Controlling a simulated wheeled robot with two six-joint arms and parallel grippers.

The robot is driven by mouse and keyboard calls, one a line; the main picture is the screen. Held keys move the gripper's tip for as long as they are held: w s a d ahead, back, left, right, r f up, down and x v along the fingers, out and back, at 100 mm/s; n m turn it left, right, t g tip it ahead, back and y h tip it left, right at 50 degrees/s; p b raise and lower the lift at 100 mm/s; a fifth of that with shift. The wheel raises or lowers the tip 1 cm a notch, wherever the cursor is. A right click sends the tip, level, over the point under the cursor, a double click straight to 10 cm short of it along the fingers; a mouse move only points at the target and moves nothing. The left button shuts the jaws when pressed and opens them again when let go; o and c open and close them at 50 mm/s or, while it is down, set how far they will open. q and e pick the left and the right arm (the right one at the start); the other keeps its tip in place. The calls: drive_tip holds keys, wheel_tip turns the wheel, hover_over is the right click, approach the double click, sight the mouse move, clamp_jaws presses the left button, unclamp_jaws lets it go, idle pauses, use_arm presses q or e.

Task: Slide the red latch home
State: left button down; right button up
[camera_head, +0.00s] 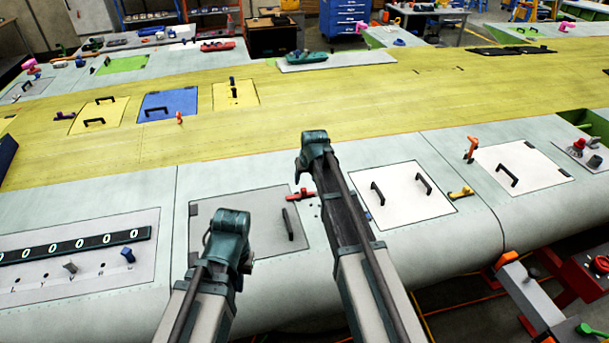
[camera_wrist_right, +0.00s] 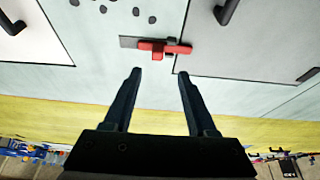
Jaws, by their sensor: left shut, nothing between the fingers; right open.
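The red latch (camera_head: 301,194) sits at the right edge of the grey panel door (camera_head: 262,222) with a black handle. In the right wrist view the red latch (camera_wrist_right: 158,48) is a short bar with a knob on a dark grey plate; one end appears to lap over the door's edge (camera_wrist_right: 240,45). My right gripper (camera_wrist_right: 160,72) is open and empty, its fingertips just short of the latch in that picture, one to either side of the knob. In the head view my right gripper (camera_head: 314,150) is above the surface near the latch. My left gripper (camera_head: 230,225) is shut and empty, over the grey door.
A white panel (camera_head: 405,200) with two black handles and a yellow latch (camera_head: 461,192) lies right of my right arm. An orange latch (camera_head: 471,148) stands upright farther right. A counter panel (camera_head: 80,250) with switches is at left. The yellow surface (camera_head: 400,100) behind is mostly clear.

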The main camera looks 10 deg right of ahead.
drive_tip(key=p+v, duration=0.3)
drive_tip(key=v, duration=0.1)
drive_tip(key=shift+s+r, duration=0.15)
drive_tip(key=shift+r, duration=0.1)
